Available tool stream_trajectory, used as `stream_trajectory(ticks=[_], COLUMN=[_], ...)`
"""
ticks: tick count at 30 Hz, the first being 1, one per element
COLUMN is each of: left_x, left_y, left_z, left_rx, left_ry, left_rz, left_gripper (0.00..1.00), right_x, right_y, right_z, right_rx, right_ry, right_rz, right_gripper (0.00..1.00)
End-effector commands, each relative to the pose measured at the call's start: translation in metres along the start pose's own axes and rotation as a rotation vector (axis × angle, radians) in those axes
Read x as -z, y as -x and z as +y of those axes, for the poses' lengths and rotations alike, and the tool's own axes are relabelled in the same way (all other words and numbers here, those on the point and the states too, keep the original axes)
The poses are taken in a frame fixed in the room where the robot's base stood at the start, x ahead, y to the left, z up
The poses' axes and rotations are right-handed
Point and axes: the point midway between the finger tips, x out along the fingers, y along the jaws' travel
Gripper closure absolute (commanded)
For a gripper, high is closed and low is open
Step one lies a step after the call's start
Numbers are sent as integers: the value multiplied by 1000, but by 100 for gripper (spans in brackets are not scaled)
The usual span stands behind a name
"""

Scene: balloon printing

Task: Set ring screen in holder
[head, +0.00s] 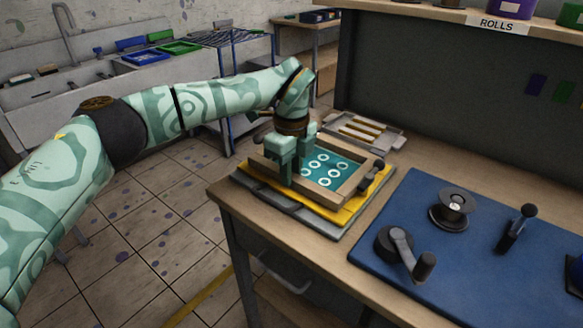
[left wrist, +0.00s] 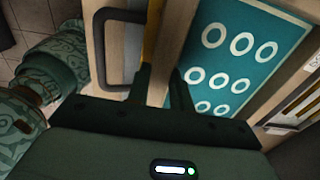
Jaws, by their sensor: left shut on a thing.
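The ring screen (head: 326,169) is a wooden frame with a teal mesh and several white rings. It lies over a yellow holder (head: 358,211) on a grey base near the left end of the bench. It looks roughly level; whether it is fully seated I cannot tell. My left gripper (head: 288,176) reaches down at the screen's left side and is shut on its wooden frame. In the left wrist view the gripper's fingertips (left wrist: 162,78) pinch the frame beside the teal mesh (left wrist: 228,50). My right gripper is not in view.
A blue mat (head: 440,235) with a black crank, a spool and an upright lever lies to the right. A grey tray with yellow bars (head: 362,131) stands behind the holder. A dark panel and shelf stand at the back. The bench's front edge is close to the holder.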

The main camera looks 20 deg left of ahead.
Motion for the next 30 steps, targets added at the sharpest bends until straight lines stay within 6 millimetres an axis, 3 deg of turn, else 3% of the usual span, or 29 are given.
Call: stream_trajectory(ticks=[4, 5, 6, 7, 18, 30], left_x=[0, 0, 0, 0, 0, 0], left_y=[-3, -4, -4, -4, 3, 100], left_z=[0, 0, 0, 0, -1, 0], left_rx=[2, 2, 1, 1, 1, 6], left_ry=[-1, -1, -1, -1, 1, 1], left_rz=[0, 0, 0, 0, 0, -3], left_gripper=[100, 69, 58, 56, 56, 56], right_x=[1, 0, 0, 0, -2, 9], right_y=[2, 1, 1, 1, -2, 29], right_z=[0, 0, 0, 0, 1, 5], right_rx=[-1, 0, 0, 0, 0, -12], right_ry=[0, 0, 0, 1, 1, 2], right_rz=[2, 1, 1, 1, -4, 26], right_gripper=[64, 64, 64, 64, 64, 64])
